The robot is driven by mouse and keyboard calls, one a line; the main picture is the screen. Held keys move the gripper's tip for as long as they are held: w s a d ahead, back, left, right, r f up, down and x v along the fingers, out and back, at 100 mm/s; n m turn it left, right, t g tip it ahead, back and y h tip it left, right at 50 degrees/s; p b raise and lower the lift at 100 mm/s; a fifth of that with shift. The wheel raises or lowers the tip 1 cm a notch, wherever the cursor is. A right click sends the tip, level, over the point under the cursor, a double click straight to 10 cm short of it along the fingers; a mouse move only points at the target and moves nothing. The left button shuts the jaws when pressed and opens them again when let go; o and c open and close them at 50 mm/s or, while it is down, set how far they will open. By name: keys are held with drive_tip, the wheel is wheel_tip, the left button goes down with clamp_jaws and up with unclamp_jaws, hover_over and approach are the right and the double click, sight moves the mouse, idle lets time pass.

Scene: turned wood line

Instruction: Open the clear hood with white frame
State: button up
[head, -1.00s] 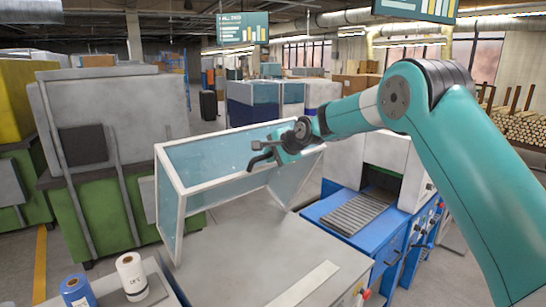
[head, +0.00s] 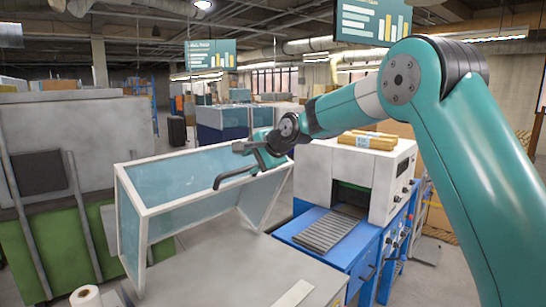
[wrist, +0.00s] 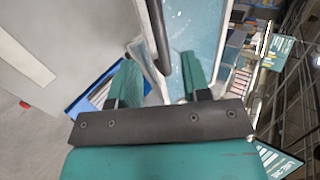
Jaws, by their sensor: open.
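The clear hood with white frame (head: 185,182) stands tilted up over the grey machine top (head: 215,265), its pale blue panels raised off the surface. A dark bar handle (head: 232,180) sticks out at the hood's near upper side. My gripper (head: 248,158) is open at the hood's upper right, close by the handle. In the wrist view the dark bar (wrist: 158,35) runs down toward the gap between my two teal fingers (wrist: 160,82), with space on both sides. I cannot tell whether they touch. The white frame (wrist: 150,72) lies just beyond.
A blue machine with a grey roller bed (head: 328,230) and white housing (head: 375,175) stands right of the hood. A green and grey machine (head: 50,240) is at the left. A white roll (head: 86,296) sits at the lower left. Signs hang overhead.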

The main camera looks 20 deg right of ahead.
drive_tip(key=b+v, duration=0.2)
drive_tip(key=v, duration=0.8)
drive_tip(key=shift+b, duration=0.4)
drive_tip(key=s+a+f+n+g+b, duration=0.15)
drive_tip(key=s+a+f+n, duration=0.25)
drive_tip(key=s, duration=0.4)
drive_tip(key=s+a+f+n+g+b, duration=0.1)
drive_tip(key=s+a+f+n+g, duration=0.3)
drive_tip(key=s, duration=0.3)
drive_tip(key=s+f+n+g, duration=0.1)
drive_tip(key=s+f+n, duration=0.3)
drive_tip(key=s, duration=0.4)
drive_tip(key=s+a+f+n+g+b, duration=0.1)
drive_tip(key=s+f+n, duration=0.3)
drive_tip(key=s, duration=0.4)
drive_tip(key=s+a+f+n+g+b, duration=0.1)
drive_tip(key=s+f+n+g, duration=0.1)
drive_tip(key=s, duration=0.6)
wheel_tip(320, 180, down, 3)
drive_tip(key=shift+r+n+h, duration=0.25)
drive_tip(key=shift+n+h, duration=0.15)
drive_tip(key=shift+n, duration=0.5)
